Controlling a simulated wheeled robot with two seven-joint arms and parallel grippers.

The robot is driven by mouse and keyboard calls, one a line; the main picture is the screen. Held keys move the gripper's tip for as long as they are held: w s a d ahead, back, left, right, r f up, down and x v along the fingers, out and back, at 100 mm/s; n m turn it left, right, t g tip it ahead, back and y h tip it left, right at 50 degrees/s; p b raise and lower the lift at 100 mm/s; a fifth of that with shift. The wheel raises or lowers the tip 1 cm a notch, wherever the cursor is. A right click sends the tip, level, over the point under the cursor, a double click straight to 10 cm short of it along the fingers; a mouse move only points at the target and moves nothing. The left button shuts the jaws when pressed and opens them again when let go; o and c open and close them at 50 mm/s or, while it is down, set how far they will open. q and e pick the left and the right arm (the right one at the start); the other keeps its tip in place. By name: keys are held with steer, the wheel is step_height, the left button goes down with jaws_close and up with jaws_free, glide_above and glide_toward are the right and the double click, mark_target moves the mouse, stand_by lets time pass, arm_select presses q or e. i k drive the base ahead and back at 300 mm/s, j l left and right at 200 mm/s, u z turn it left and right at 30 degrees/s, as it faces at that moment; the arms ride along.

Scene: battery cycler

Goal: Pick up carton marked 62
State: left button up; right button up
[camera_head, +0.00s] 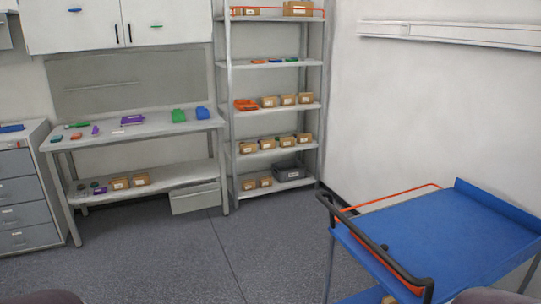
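Several small brown cartons with white labels stand on the shelving rack; the labels are too small to read, so I cannot tell which is marked 62. On the rack, there are cartons on the top shelf (298,8), the middle shelf (288,100), the shelf below it (287,142) and the lowest shelf (265,182). Two more cartons (119,183) (140,180) sit on the workbench's lower shelf. A brown piece (388,299) shows partly under the blue cart's top. Neither of my grippers is in view.
A blue-topped cart (440,240) with a dark handle stands at the right front. The workbench (160,126) holds green, purple and blue items. A grey drawer cabinet (25,200) is at the left. The rack (228,120) stands in the back corner. The middle floor (200,260) is clear.

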mark_target(289, 99)
steer(key=i+j+u, duration=0.3)
steer(key=i, duration=1.15)
steer(key=i+l+u, duration=0.3)
steer(key=i, duration=1.15)
steer(key=i+l+z, duration=0.4)
steer(key=i, duration=0.3)
steer(key=i+z, duration=0.35)
steer(key=i, duration=0.35)
steer(key=i+l+z, duration=0.1)
steer(key=i+l, duration=0.45)
steer(key=l, duration=0.15)
